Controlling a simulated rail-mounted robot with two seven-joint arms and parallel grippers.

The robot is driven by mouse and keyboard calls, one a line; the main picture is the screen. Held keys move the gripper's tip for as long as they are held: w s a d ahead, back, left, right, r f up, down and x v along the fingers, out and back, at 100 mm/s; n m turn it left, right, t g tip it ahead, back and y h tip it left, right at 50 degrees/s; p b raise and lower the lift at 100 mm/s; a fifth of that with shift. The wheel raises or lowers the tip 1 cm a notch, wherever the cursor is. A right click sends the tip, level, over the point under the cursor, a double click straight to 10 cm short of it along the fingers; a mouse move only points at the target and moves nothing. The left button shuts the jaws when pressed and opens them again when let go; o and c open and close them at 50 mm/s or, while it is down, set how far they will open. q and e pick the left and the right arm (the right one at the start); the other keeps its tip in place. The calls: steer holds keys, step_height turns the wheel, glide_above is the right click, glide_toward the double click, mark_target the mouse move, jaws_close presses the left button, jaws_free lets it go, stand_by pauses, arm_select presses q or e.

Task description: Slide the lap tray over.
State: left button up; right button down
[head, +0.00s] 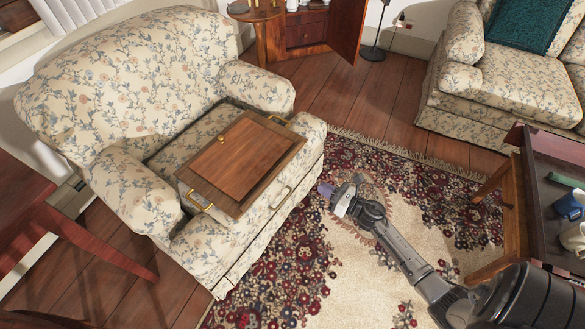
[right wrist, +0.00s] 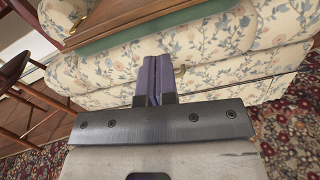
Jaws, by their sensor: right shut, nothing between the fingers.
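The lap tray (head: 228,160) is a flat wooden board with a darker frame, a small brass knob and brass handles at its ends. It lies across the seat of the floral armchair (head: 125,75), its near edge by the seat front. My right gripper (head: 325,190) is shut and empty, in front of the chair and apart from the tray. In the right wrist view, the purple fingers (right wrist: 153,62) are together and point at the chair front. The tray's wooden edge (right wrist: 140,20) shows above them, with a green band under it. My left gripper is not in view.
A brass handle (head: 282,197) shows at the chair's front. A dark red table (head: 40,215) stands at the left. A side table with mugs (head: 570,205) is at the right. A floral sofa (head: 510,80) is at the back right.

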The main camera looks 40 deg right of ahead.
steer(key=n, duration=0.2)
steer(key=b, duration=0.3)
glide_toward(283, 166)
steer(key=w, duration=0.5)
steer(key=shift+w+a+f, duration=0.1)
steer(key=shift+w+a, duration=0.3)
steer(key=shift+w+a+b, duration=0.15)
steer(key=shift+w+b, duration=0.15)
steer(key=shift+w, duration=0.5)
